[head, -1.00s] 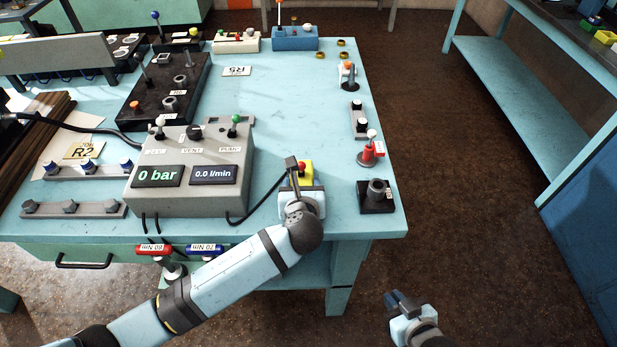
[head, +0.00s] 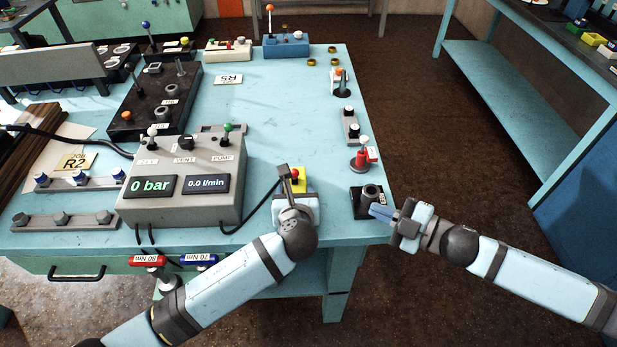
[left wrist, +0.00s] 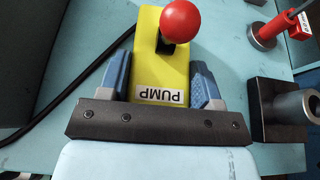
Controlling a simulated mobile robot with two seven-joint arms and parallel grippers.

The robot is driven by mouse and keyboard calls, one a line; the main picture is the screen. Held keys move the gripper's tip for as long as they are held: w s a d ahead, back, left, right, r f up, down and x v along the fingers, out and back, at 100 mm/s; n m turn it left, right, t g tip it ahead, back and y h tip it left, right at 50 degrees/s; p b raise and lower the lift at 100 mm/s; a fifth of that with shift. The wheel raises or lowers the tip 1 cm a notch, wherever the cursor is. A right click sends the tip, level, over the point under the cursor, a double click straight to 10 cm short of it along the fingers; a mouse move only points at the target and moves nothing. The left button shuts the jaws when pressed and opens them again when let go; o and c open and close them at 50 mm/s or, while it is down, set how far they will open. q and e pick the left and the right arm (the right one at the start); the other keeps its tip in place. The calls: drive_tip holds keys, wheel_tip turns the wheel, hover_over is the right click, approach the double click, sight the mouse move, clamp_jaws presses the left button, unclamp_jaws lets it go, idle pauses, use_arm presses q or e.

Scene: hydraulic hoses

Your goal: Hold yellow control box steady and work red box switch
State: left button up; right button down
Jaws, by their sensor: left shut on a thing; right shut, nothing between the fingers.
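The yellow control box (head: 300,184) is near the table's front edge, partly hidden by my left gripper in the head view. In the left wrist view, the yellow box (left wrist: 158,60) has a PUMP label and a red ball switch (left wrist: 181,21) on a dark stem. My left gripper (left wrist: 162,82) is shut on the box, a blue finger on each side. My right gripper (head: 381,211) is shut and empty at the table's right front edge, apart from the yellow box and to its right.
A black block with a round socket (head: 368,200) sits close to my right fingertips. A red-based lever (head: 360,160) stands behind it. The grey console (head: 182,180) reads 0 bar and stands left of the yellow box. The middle of the table is clear.

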drive_tip(key=shift+w+a+r+n+g+y, duration=0.35)
drive_tip(key=shift+r+n+g, duration=0.35)
drive_tip(key=shift+n, duration=0.85)
drive_tip(key=shift+w+a+r+n+g+y, duration=0.2)
drive_tip(key=shift+a+r+n+g+y, duration=0.3)
drive_tip(key=shift+n+g, duration=0.7)
drive_tip(key=shift+w+a+r+n+g+y, duration=0.25)
drive_tip(key=shift+a+r+n+g, duration=0.35)
drive_tip(key=shift+n, duration=1.25)
drive_tip(key=shift+d, duration=0.1)
approach(294, 175)
drive_tip(key=s+a, duration=0.2)
drive_tip(key=a, duration=0.2)
drive_tip(key=w+a, duration=0.1)
drive_tip(key=w+a+f, duration=0.1)
drive_tip(key=w, duration=0.1)
drive_tip(key=shift+w+a, duration=0.2)
drive_tip(key=shift+a, duration=0.05)
